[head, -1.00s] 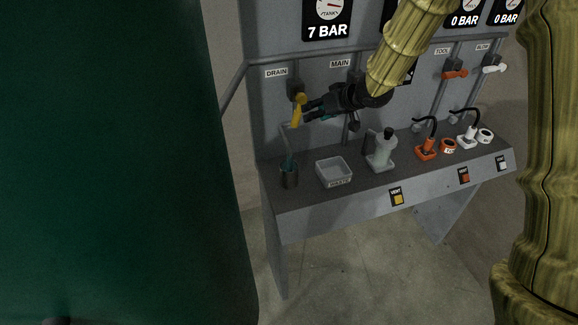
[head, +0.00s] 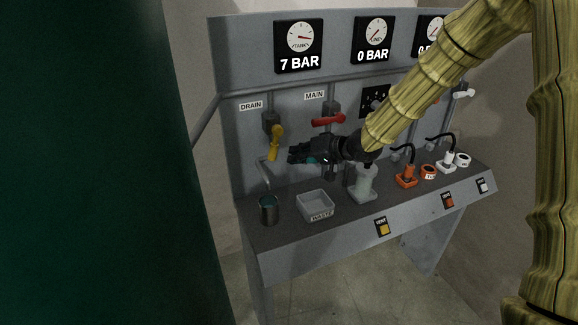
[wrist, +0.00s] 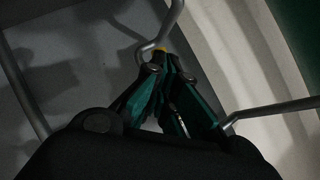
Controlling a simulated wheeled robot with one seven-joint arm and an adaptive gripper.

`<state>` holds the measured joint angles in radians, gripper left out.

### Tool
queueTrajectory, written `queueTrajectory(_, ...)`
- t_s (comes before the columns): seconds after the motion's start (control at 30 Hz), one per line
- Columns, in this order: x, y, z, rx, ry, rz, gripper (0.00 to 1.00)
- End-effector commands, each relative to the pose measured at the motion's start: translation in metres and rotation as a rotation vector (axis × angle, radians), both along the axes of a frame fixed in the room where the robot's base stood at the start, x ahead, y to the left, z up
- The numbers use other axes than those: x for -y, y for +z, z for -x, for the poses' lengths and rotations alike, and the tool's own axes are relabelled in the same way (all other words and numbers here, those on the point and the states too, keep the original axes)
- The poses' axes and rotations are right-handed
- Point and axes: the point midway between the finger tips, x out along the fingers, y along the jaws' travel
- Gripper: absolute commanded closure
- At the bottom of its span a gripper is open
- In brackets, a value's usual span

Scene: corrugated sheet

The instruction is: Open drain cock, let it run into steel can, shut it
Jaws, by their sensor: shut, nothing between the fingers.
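The drain cock's yellow handle (head: 276,143) hangs steeply down, slightly tilted, under the DRAIN label in the head view. A grey spout curves out below it, over the steel can (head: 268,212). Teal liquid shows inside the can, and I see no stream between spout and can. My gripper (head: 291,156) is shut and empty, just right of the handle's lower end, with a small gap. In the wrist view its green fingers (wrist: 162,75) come together, and a bit of the yellow handle (wrist: 162,49) shows just beyond the tips.
The WASTE tray (head: 316,204) stands right of the can, then a pale bottle (head: 364,184). A red MAIN handle (head: 328,120) lies level above my gripper. The tank gauge (head: 299,45) reads 7 BAR. A dark green surface (head: 90,160) fills the left side.

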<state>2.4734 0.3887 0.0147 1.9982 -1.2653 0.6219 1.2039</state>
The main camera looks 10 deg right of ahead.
Motion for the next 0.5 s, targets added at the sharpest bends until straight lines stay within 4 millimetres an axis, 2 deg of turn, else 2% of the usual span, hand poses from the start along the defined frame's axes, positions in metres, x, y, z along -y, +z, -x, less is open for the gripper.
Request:
queueTrajectory(0.03, 0.004, -0.012, 0.000, -0.009, -0.017, -0.060, 1.00)
queueTrajectory(0.27, 0.019, -0.028, -0.001, -0.057, -0.077, -0.329, 1.00)
queueTrajectory(0.5, 0.044, -0.043, 0.002, -0.107, -0.124, -0.606, 1.00)
